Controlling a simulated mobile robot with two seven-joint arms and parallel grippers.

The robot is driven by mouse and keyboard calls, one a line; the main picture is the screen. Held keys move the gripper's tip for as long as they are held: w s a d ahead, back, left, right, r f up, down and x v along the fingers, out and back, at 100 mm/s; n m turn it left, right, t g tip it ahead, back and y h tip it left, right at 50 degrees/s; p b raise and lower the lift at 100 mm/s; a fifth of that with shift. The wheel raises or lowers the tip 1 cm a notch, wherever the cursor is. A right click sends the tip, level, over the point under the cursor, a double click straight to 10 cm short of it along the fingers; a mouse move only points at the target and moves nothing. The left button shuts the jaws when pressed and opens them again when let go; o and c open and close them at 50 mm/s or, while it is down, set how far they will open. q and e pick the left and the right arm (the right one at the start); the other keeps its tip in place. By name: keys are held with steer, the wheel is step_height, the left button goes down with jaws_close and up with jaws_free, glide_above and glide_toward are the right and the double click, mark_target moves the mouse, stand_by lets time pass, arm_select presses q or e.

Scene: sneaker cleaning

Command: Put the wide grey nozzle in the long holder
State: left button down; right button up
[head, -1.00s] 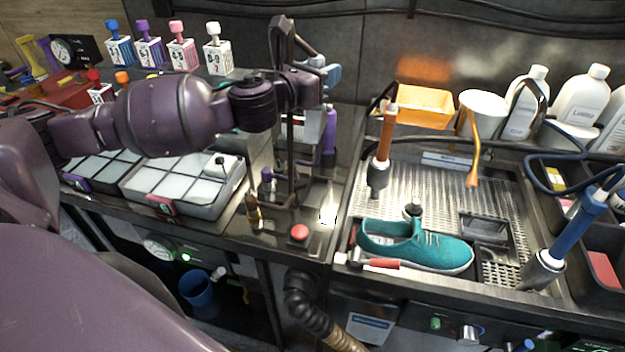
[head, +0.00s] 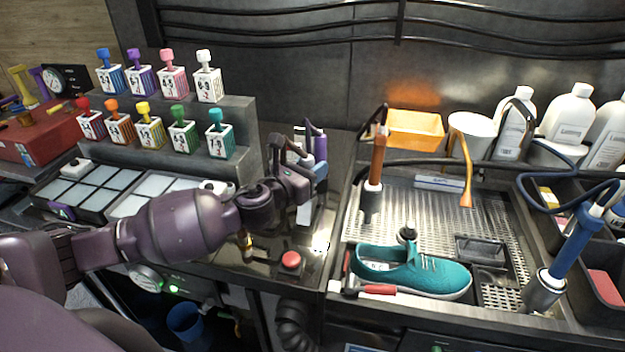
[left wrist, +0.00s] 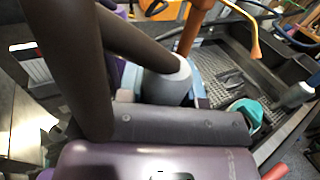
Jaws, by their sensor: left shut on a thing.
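My left gripper (head: 312,178) is low over the bench strip left of the metal wash tray, behind the red button. It is shut on a grey piece (left wrist: 168,85), which looks like the wide grey nozzle. In the left wrist view this shows as a pale grey cylinder partly behind a dark link. In the head view the gripper mostly hides it. A purple bottle (head: 320,147) stands upright just behind the gripper. I cannot pick out the long holder with certainty; the gripper and arm cover that area. My right gripper is not in view.
The wash tray (head: 430,215) to the right holds a teal sneaker (head: 410,270). An orange-handled tool (head: 377,160) stands near the tray's left side. A red button (head: 290,261) is in front of the gripper.

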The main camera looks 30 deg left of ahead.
arm_select(q)
step_height(320, 180, down, 3)
steer(key=shift+r+b, duration=0.2)
steer(key=shift+b, duration=0.1)
steer(key=shift+f, duration=0.2)
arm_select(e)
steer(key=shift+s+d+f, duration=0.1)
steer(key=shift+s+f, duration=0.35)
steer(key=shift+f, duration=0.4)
arm_select(q)
steer(key=shift+f, duration=0.15)
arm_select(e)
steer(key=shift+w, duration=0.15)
arm_select(q)
steer(key=c, duration=1.1)
jaws_free()
steer(key=o, duration=0.3)
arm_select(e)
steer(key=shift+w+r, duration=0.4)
